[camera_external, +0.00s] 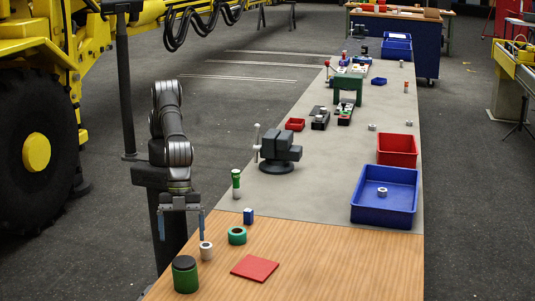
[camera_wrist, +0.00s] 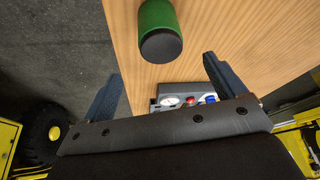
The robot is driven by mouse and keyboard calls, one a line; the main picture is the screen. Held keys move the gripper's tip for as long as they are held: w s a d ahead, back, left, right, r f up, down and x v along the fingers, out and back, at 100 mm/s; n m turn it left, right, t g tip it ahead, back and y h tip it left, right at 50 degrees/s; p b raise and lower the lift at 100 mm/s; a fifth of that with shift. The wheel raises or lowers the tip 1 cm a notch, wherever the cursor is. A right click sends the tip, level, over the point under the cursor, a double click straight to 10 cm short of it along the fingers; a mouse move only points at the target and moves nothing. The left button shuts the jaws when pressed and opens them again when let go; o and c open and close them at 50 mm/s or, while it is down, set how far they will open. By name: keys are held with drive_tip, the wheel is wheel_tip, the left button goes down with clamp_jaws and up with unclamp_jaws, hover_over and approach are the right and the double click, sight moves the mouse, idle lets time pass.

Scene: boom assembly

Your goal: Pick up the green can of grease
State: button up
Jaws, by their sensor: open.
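The green can (camera_external: 186,276) with a black lid stands upright on the wooden front part of the table, near its left edge. In the wrist view the green can (camera_wrist: 155,14) is at the top centre, with its dark lid facing the camera. My gripper (camera_external: 181,224) is open and empty, fingers pointing down, above and behind the can in the external view. In the wrist view my gripper (camera_wrist: 158,78) has its two fingers wide apart, and the can lies beyond the fingertips, not between them.
A green-and-white bottle (camera_external: 236,184), a vise (camera_external: 278,151) and a blue bin (camera_external: 386,214) are farther back. The wood's right side is clear.

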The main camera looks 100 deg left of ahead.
sight(184, 260)
drive_tip(key=shift+x, duration=4.75)
drive_tip(key=c, duration=1.3)
